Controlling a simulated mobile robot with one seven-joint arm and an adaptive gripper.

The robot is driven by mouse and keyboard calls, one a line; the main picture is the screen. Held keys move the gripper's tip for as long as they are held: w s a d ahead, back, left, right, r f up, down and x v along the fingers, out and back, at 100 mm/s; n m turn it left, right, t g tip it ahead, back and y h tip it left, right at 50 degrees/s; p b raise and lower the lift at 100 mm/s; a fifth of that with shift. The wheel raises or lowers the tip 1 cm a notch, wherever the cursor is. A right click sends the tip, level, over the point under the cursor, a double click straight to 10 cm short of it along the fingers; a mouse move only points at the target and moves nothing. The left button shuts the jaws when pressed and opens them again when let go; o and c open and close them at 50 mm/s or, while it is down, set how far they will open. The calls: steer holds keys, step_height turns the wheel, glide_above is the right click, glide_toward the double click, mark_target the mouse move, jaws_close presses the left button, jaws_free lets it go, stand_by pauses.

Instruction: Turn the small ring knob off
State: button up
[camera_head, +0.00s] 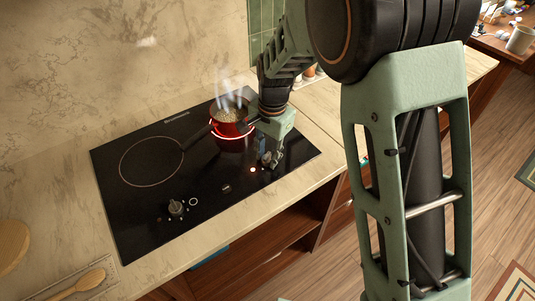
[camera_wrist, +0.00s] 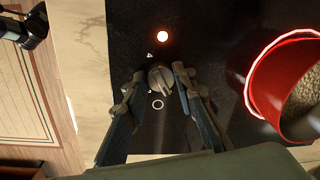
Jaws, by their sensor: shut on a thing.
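The small ring knob (camera_wrist: 160,75) is a dark grey round knob on the black glass cooktop (camera_head: 135,205). My gripper (camera_wrist: 159,82) is shut on it, with one finger on each side, seen from above in the wrist view. In the head view my gripper (camera_head: 271,159) reaches down to the cooktop's right front part and hides much of this knob. A red indicator light (camera_wrist: 162,36) glows near the knob. The small ring (camera_head: 247,134) glows red under a red pot (camera_head: 228,129), which holds pale grains and steams.
The red pot (camera_wrist: 262,75) stands close to the right of my gripper in the wrist view. A second knob (camera_head: 177,207) is at the cooktop's left front, and the large ring (camera_head: 126,178) is bare and dark. A wooden spoon (camera_head: 90,280) lies on the counter at lower left.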

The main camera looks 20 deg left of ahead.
steer(key=shift+n, duration=0.4)
steer(key=n+b, duration=0.1)
steer(key=n, duration=0.4)
steer(key=shift+w+b, duration=0.1)
steer(key=shift+b, duration=0.2)
steer(key=n, duration=0.6)
steer(key=shift+g, duration=0.3)
steer(key=o, duration=1.2)
steer(key=shift+c, duration=0.2)
step_height(320, 180, up, 12)
steer(key=shift+w+d, duration=0.3)
steer(key=shift+d, duration=0.1)
